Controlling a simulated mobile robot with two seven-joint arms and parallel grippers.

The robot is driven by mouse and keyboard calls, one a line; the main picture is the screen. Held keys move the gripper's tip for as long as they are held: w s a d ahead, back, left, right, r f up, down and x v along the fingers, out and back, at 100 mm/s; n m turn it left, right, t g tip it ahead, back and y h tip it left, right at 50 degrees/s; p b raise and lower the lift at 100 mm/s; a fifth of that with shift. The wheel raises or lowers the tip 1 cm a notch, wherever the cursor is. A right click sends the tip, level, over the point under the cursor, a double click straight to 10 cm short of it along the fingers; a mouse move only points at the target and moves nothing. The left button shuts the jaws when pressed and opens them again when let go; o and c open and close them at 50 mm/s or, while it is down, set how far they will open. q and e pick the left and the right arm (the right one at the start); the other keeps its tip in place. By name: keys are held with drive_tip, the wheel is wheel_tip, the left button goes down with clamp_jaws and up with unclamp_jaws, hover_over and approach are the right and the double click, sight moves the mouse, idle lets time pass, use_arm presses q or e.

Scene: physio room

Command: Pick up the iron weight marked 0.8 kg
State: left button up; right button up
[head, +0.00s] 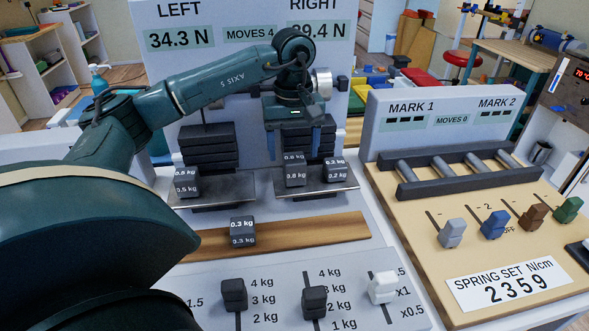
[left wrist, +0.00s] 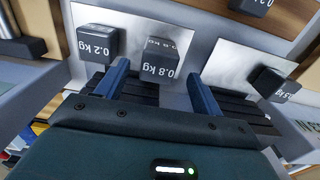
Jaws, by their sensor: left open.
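The dark iron weight marked 0.8 kg (head: 295,174) sits on the left part of the right-hand pan (head: 316,190). My left gripper (head: 297,146) is open and empty, pointing down just above and behind this weight. In the left wrist view the 0.8 kg weight (left wrist: 160,62) shows between the two blue fingers of my left gripper (left wrist: 158,70), apart from them as far as I can tell. A weight marked 0.2 kg (head: 335,171) sits close beside it on the same pan; it also shows in the left wrist view (left wrist: 98,42). My right gripper is not in view.
A 0.5 kg weight (head: 186,183) sits on the left-hand pan (head: 225,187). A 0.3 kg weight (head: 242,232) stands on the wooden strip (head: 310,232) in front. Display panel (head: 235,60) rises behind the pans. Slider knobs (head: 314,300) stand in front; a spring rig (head: 455,175) is at right.

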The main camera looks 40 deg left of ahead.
sight(294, 157)
use_arm(q)
wheel_tip(294, 157, down, 4)
drive_tip(key=shift+d+f, duration=0.1)
drive_tip(key=shift+f, duration=0.1)
clamp_jaws()
idle(0.7)
drive_tip(key=shift+r, duration=0.1)
